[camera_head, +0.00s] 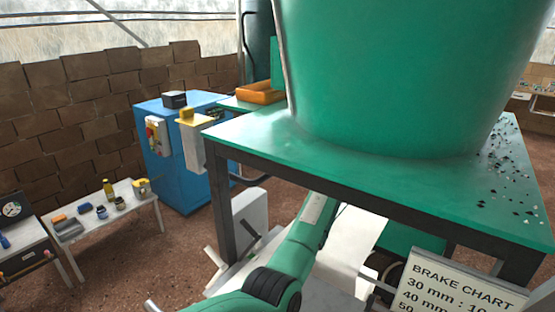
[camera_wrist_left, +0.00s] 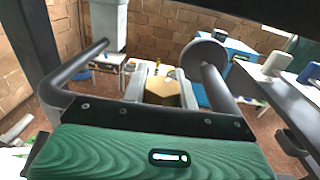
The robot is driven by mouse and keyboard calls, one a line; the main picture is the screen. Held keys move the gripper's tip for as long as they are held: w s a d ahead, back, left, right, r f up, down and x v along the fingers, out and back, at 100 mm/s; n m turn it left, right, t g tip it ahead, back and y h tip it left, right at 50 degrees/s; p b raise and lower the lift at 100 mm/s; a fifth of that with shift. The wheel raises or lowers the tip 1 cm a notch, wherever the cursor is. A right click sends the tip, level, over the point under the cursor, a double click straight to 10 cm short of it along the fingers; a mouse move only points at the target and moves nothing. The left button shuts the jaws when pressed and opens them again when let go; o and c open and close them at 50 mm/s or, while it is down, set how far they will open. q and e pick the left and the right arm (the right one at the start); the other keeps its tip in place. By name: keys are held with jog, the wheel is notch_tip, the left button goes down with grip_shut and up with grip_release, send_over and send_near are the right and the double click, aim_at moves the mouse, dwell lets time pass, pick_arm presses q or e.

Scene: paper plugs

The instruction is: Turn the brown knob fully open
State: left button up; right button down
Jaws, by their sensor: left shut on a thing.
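The brown knob (camera_wrist_left: 162,91) shows in the left wrist view as a tan, angular block at the middle. My left gripper (camera_wrist_left: 161,86) is shut on it, with one pale grey finger on each side. The knob's lower part is hidden behind the dark edge of my wrist. In the head view my green left arm reaches up from the bottom to under the green table (camera_head: 395,190). The knob and the left gripper are hidden there. My right gripper is in neither view.
A large green tub (camera_head: 400,75) stands on the table, with dark scraps (camera_head: 500,170) beside it. A brake chart sign (camera_head: 455,290) is at the lower right. A blue cabinet (camera_head: 178,165) and a low white bench (camera_head: 105,210) stand left. Floor between them is clear.

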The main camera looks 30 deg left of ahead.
pick_arm(q)
jog(key=shift+s+a+f+g, duration=0.1)
jog(key=shift+a+f+g, duration=0.1)
jog(key=shift+g, duration=0.1)
jog(key=o, duration=0.6)
jog(key=shift+c, duration=0.2)
jog(key=o, duration=0.4)
jog(key=shift+c, duration=0.2)
jog(key=shift+o, duration=0.2)
jog(key=shift+a, duration=0.2)
jog(key=shift+d+r, duration=0.1)
jog(key=shift+d, duration=0.15)
